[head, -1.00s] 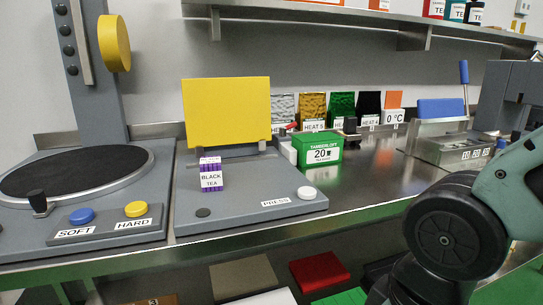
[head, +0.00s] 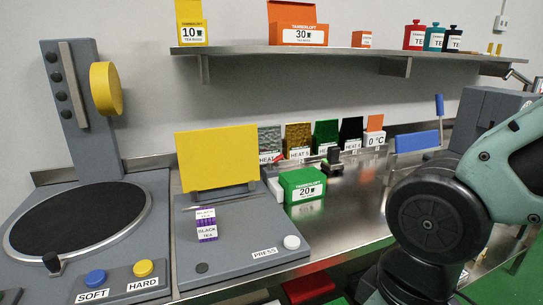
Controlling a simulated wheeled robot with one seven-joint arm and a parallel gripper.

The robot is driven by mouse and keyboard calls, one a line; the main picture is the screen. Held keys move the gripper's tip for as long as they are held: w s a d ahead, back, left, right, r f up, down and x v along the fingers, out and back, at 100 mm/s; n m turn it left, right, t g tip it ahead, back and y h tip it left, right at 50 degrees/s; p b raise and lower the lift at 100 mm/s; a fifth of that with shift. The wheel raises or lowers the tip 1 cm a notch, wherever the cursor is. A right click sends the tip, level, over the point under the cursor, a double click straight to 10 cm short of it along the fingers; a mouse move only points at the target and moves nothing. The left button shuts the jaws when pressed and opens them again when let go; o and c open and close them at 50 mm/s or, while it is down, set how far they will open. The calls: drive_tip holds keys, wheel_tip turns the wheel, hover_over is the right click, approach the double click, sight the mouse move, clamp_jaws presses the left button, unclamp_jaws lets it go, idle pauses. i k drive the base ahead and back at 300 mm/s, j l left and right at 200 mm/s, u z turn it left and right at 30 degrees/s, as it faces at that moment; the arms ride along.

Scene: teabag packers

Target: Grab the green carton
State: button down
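The green carton (head: 302,185) stands on the metal counter, just right of the grey press with the yellow plate. It is a small box with a white label reading 20. My arm shows at the right of the head view, bent in front of the counter. My gripper is outside the picture, so its state does not show. Nothing covers the carton's front.
The press (head: 240,240) holds a purple and white black tea packet (head: 206,225). Coloured heat packs (head: 326,138) line the wall behind the carton. A shelf (head: 350,60) above bears a yellow box (head: 192,24), an orange carton (head: 297,27) and canisters (head: 435,38). Bare counter (head: 350,210) lies right of the carton.

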sight(303, 191)
drive_tip(key=i+l+u, duration=0.95)
drive_tip(key=l+u, duration=0.2)
